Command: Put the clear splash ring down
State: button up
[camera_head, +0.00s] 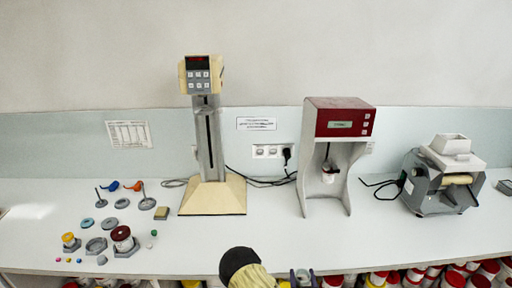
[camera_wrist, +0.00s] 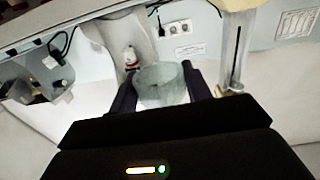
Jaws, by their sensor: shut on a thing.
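The clear splash ring (camera_wrist: 161,86) is a short, see-through grey-green cylinder in the wrist view. It sits between the two dark fingers of my gripper (camera_wrist: 160,90), which is shut on it. No support shows touching the ring. In the head view my gripper (camera_head: 302,278) is at the bottom edge, in front of the bench (camera_head: 290,230). The ring is too small and cut off to make out there.
A cream stand mixer (camera_head: 211,195), a red-topped machine (camera_head: 340,120) and a roller mill (camera_head: 445,180) stand along the bench. Several red-lidded tubs (camera_head: 450,279) sit below the front edge. The bench's front middle is clear.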

jog(key=s+f, duration=0.4)
jog(key=f, duration=0.1)
jog(key=shift+s+f, duration=0.15)
jog(key=shift+f, duration=0.05)
dwell(0.5)
